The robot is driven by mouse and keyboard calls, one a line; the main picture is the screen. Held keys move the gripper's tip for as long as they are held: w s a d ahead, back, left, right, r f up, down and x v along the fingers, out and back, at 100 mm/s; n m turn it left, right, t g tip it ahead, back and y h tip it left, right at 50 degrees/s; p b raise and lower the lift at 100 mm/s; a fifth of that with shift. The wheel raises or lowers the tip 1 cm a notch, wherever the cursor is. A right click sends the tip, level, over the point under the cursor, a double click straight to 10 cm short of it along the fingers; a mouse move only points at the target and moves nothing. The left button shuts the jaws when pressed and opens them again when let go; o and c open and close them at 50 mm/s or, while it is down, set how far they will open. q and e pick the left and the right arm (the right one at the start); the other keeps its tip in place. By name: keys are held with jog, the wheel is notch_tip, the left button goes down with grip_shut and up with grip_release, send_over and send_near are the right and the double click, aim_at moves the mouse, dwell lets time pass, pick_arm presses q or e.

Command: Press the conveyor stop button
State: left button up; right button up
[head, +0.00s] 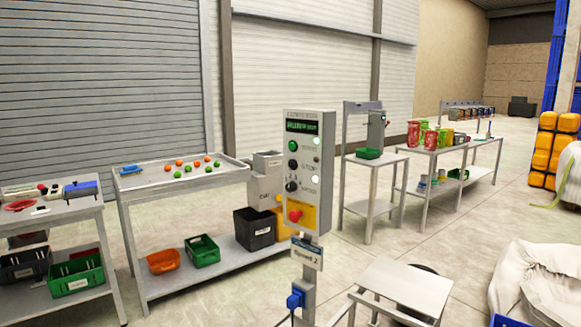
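A grey control box (307,170) stands on a post in the middle of the head view. It has a green-lit display (302,127) at the top. Below, its left column holds a green button (293,146), a black button (293,164) and a dark knob (291,185). A red mushroom button (295,215) sits on a yellow plate low on the box. Pale lit spots and small lettering show to the right of the controls; the lettering is mostly too small to read. Neither gripper is in view, and nothing covers the box front.
A sign (307,252) reading "Speed 2" hangs under the box. A low grey stand (408,287) is at the lower right, beside a white sack (543,280). A tray table (180,180) with coloured balls stands left. Open floor (455,245) lies to the right.

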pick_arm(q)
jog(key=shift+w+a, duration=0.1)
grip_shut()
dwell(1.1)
